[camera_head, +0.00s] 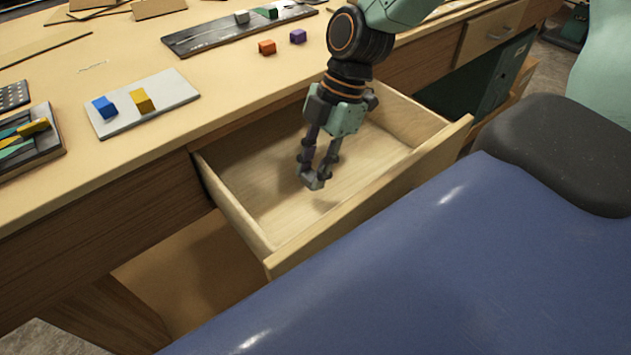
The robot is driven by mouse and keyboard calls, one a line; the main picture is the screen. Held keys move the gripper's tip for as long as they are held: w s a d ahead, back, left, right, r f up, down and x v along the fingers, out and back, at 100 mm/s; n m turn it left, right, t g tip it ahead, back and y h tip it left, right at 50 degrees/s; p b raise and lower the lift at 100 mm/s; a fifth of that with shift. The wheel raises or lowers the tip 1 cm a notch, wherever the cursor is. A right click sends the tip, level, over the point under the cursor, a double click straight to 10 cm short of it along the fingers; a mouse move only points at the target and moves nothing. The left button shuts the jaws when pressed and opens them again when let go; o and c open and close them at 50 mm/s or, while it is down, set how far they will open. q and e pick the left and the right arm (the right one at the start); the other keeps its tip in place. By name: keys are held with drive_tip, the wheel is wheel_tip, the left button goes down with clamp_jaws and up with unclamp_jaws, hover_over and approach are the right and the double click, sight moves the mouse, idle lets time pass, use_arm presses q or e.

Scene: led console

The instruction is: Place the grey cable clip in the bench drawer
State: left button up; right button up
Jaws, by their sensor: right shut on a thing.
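The bench drawer (374,196) is pulled open, and its pale wooden floor looks empty. My right gripper (320,173) points down inside the drawer's outline, over the middle of its floor. It is shut on a small grey piece, the grey cable clip (312,181), which shows at the fingertips. The fingers partly hide the clip. A shadow lies on the floor close below, and I cannot tell whether the clip touches the floor. My left gripper is not in view.
On the bench top (230,75), a light plate (118,123) bears a blue block (104,108) and a yellow block (143,101). An orange block (267,47) and a purple block (298,36) lie near a dark strip (205,38). A dark tray (50,155) is at the left.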

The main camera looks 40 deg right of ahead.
drive_tip(key=shift+w+f+b, duration=0.15)
drive_tip(key=shift+f+b, duration=0.5)
drive_tip(key=shift+f, duration=1.4)
drive_tip(key=shift+f, duration=0.2)
drive_tip(key=o, duration=0.8)
drive_tip(key=shift+c, duration=0.2)
drive_tip(key=shift+r, duration=0.1)
drive_tip(key=shift+r, duration=0.2)
drive_tip(key=p+v, duration=0.5)
drive_tip(key=v, duration=0.7)
